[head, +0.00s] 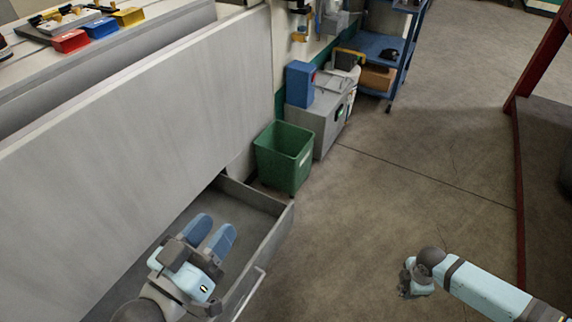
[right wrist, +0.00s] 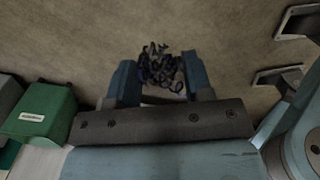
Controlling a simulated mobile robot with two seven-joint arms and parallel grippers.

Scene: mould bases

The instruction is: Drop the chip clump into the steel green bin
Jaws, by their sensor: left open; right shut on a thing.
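The green bin (head: 284,158) stands on the floor beside the grey cabinet in the head view, its open top facing up. It also shows at the left edge of the right wrist view (right wrist: 38,113), with a pale label on its side. The chip clump (right wrist: 160,67) is a tangle of dark curled shavings between the fingers of my right gripper (right wrist: 160,78), which is shut on it. In the head view my right gripper (head: 405,285) is low at the right, well apart from the bin; its fingers and the clump are not clear there. My left gripper (head: 211,233) is open and empty over the drawer.
An open drawer (head: 252,205) juts out from the large grey cabinet, just in front of the bin. A grey box (head: 318,122) and blue cart (head: 385,50) stand behind the bin. A red frame (head: 519,180) is at the right. Floor between bin and right arm is clear.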

